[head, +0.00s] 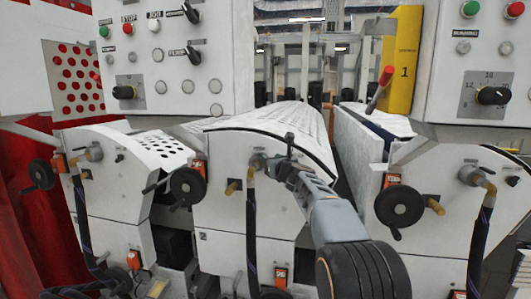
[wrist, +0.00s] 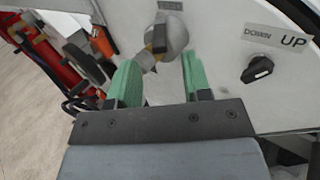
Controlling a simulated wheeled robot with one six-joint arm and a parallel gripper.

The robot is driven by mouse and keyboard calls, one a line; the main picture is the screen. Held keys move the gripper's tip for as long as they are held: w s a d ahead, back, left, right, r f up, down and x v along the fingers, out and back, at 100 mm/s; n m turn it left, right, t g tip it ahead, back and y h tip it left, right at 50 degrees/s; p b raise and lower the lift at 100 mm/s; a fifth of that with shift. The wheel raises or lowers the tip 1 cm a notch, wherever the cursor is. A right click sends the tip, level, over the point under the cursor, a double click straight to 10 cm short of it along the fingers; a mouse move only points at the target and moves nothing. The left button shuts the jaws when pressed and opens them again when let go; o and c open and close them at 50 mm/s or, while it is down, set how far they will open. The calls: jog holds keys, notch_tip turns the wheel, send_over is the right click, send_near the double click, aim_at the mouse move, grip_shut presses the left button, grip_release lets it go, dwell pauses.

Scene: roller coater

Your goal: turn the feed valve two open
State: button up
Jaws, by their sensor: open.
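A valve (wrist: 174,40) shows in the wrist view as a rounded grey body with a dark, brass-edged handle standing roughly upright across it. A small label, too small to read, is above it. My gripper (wrist: 160,72) has two green fingers, spread apart and empty. The valve is just beyond the fingertips, between them and nearer the left one; I cannot tell whether they touch. In the head view my gripper (head: 272,163) is at the front panel of the middle unit (head: 220,217), beside its pipe fitting, and hides part of the valve.
A black UP/DOWN knob (wrist: 257,69) is right of my gripper on the same panel. In the head view, black handwheels (head: 188,187) (head: 399,206) flank the middle panel, and a dark hose (head: 251,235) hangs below the fitting. A red-tipped lever (head: 380,88) stands at upper right.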

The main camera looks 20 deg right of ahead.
jog(key=shift+w+a+p, duration=0.25)
jog(key=shift+w+p, duration=0.35)
jog(key=shift+w, duration=0.75)
jog(key=shift+w+a+p, duration=0.25)
jog(key=shift+w+p, duration=0.35)
jog(key=shift+w, duration=0.7)
grip_shut()
